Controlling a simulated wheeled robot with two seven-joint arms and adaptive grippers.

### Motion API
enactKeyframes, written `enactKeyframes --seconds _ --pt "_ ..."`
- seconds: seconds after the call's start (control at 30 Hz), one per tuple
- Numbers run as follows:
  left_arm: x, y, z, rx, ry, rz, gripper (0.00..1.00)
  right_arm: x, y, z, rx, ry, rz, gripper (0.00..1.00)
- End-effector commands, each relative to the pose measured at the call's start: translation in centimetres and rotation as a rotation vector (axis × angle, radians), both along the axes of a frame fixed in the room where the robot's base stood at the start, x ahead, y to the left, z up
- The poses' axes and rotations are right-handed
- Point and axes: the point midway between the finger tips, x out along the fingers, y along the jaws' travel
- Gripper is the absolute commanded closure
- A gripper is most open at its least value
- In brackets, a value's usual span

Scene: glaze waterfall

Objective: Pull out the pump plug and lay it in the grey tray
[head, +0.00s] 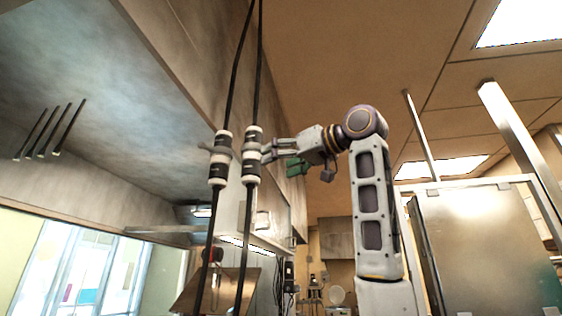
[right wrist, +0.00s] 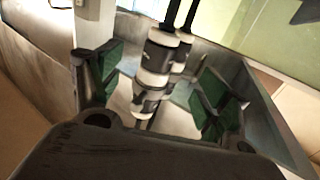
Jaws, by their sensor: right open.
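Two black cables hang down, each with an inline white-and-black plug connector. In the head view one connector (head: 220,158) is on the left and the other connector (head: 252,156) is on the right. I cannot tell from any label which is the pump plug. My right gripper (head: 281,157) is open beside the right connector. In the right wrist view the nearer connector (right wrist: 155,72) shows between the spread green-padded fingers of the right gripper (right wrist: 160,88), with a gap on both sides. The other connector (right wrist: 184,52) is partly hidden behind it. I cannot make out the grey tray. My left gripper is not in view.
A large grey hood (head: 120,80) hangs at the upper left, with several dark rods (head: 50,132) under it. A metal cabinet (head: 485,250) stands at the right. A bright window (head: 80,270) is at the lower left.

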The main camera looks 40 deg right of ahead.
Motion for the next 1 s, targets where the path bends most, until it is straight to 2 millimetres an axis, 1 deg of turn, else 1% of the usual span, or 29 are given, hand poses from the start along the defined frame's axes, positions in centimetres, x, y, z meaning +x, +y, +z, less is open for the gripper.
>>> enactKeyframes --seconds 0.33,0.53,0.67,0.93,1.0 --pt "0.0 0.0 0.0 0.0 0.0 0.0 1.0 0.1 0.0 0.0 0.002 0.0 -0.001 0.23" --pt "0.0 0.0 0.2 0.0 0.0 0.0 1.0 0.9 0.2 0.1 0.002 0.0 -0.001 0.23" --pt "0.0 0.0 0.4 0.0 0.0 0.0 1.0 2.1 0.4 0.0 0.002 0.001 -0.001 0.23" --pt "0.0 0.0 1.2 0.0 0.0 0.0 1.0 5.9 1.2 0.1 0.002 0.001 -0.001 0.23" --pt "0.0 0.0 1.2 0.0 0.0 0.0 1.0 6.9 1.5 0.0 0.004 0.002 0.001 0.23"
